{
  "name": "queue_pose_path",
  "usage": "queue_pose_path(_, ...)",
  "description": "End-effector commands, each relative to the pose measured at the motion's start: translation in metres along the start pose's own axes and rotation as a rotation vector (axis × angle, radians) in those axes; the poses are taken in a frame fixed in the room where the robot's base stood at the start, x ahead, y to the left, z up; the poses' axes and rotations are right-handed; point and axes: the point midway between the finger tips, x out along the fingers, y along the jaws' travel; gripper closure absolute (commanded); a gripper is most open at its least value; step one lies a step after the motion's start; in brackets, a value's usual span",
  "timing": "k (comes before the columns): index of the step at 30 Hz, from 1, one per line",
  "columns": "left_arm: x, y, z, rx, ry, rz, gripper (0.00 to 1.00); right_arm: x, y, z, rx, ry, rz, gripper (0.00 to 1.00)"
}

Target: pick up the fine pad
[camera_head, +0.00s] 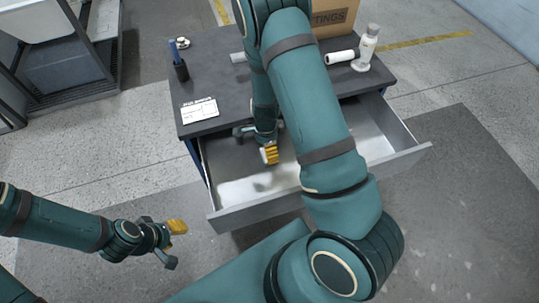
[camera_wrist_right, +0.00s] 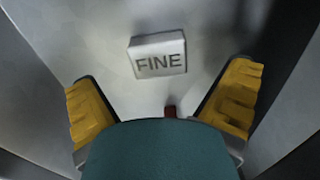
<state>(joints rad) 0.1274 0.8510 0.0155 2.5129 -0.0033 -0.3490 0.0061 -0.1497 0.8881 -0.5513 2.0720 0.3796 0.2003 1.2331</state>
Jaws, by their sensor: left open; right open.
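The fine pad (camera_wrist_right: 158,63) is a pale block with "FINE" printed on its top. In the right wrist view it lies on the drawer floor, beyond and between my fingertips, with a gap to both. I cannot make it out in the head view, where my right arm covers part of the drawer. My right gripper (camera_head: 269,153) is inside the open drawer (camera_head: 240,213), open and empty, and its yellow fingers (camera_wrist_right: 163,97) frame the lower part of the wrist view. My left gripper (camera_head: 172,242) is open and empty, left of the drawer.
Drawer walls rise at both sides.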

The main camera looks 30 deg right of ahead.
Motion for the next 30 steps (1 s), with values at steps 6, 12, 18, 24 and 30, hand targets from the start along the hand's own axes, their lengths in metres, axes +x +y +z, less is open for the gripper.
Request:
queue_pose_path(6,0.007,-0.003,0.001,0.0,-0.001,0.0,0.59,0.019,0.002,-0.003,0.001,-0.001,0.001,0.0)
queue_pose_path(12,0.016,-0.006,0.0,0.001,0.004,0.0,0.59,0.049,0.003,-0.007,-0.001,-0.001,0.002,0.0)
queue_pose_path(18,0.018,-0.007,-0.001,0.001,0.005,0.0,0.59,0.058,0.003,-0.006,-0.002,-0.002,-0.001,0.0)
queue_pose_path(24,0.017,-0.006,-0.001,0.001,0.006,0.0,0.59,0.057,0.003,-0.006,-0.001,-0.002,-0.001,0.28)
queue_pose_path(30,0.017,-0.006,-0.001,0.001,0.006,0.0,0.59,0.057,0.003,-0.006,-0.001,-0.002,-0.001,0.67)
